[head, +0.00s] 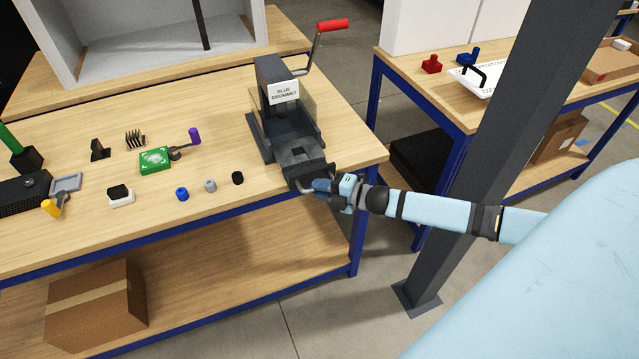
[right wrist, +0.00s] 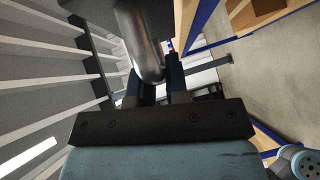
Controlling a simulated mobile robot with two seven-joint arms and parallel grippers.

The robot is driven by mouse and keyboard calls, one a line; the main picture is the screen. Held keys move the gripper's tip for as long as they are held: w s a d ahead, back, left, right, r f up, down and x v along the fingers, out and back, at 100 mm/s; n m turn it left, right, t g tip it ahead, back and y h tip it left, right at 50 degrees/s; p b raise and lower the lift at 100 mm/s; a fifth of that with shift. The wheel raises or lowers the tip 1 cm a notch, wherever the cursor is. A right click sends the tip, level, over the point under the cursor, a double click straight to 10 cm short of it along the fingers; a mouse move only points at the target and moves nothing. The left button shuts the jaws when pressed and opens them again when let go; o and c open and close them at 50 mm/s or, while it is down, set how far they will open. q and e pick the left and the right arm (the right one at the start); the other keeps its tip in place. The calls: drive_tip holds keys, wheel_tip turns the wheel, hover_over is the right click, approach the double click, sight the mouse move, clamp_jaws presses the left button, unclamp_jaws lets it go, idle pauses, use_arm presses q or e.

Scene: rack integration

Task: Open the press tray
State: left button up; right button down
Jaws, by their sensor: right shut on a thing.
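The dark grey press (head: 275,95) stands at the right end of the wooden bench and carries a "BLUE GROMMET" label. Its crank lever with a red grip (head: 332,25) points up. The press tray (head: 303,160) sits low at the front of the press, near the bench edge. My right gripper (head: 312,187) reaches in from the right and is shut on the tray handle (head: 301,187). In the right wrist view the handle shows as a rounded metal bar (right wrist: 143,42) at the fingers (right wrist: 163,88). My left gripper is not in view.
Blue (head: 182,194), grey (head: 210,186) and black (head: 237,178) grommets lie left of the tray. A green board (head: 156,160) lies behind them. Open floor lies in front of the bench's right end.

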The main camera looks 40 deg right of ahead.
drive_tip(key=shift+s+a, duration=0.15)
drive_tip(key=shift+s, duration=0.7)
drive_tip(key=c, duration=1.1)
unclamp_jaws()
drive_tip(key=shift+b+v, duration=0.85)
drive_tip(key=shift+v, duration=6.05)
